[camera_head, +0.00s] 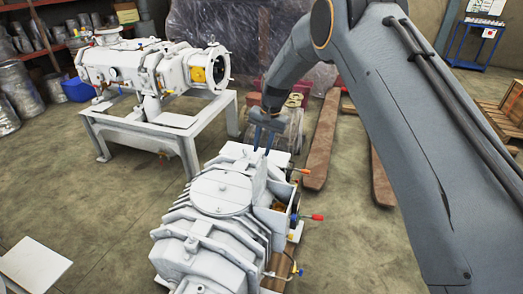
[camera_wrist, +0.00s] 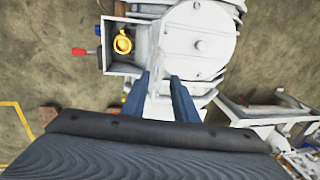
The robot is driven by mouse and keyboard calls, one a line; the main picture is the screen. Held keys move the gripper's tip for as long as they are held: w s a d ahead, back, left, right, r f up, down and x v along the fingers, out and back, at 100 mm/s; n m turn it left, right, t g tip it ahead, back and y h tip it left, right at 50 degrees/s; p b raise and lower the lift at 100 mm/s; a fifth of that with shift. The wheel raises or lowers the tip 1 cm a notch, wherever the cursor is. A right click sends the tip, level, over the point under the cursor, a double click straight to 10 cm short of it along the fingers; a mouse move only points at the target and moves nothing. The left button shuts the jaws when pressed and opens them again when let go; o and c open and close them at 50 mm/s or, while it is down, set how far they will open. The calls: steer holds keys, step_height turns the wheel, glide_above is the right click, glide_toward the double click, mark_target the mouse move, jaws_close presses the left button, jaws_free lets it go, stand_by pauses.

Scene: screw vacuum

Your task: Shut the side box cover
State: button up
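The side box (camera_head: 270,222) is open on the right side of the white vacuum pump (camera_head: 222,193) in the head view, and its inside shows. In the wrist view the side box (camera_wrist: 112,68) shows from above, with a yellow ring part inside. A white panel (camera_head: 259,180) stands raised between the box and the round lid; it looks like the cover. My gripper (camera_head: 262,140) points down above the far end of the pump. Its two blue fingers (camera_wrist: 160,82) are apart, with no object held between them. Contact with the pump cannot be told.
A red handle (camera_head: 312,217) and an orange handle (camera_head: 301,171) stick out right of the box. A second white machine (camera_head: 150,65) stands on a frame at the back left. Wooden beams (camera_head: 321,143) lie behind the pump. Floor (camera_head: 350,245) to the right is clear.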

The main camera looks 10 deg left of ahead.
steer(key=shift+a+f, duration=0.15)
steer(key=shift+f, duration=0.8)
jaws_close()
stand_by(0.8)
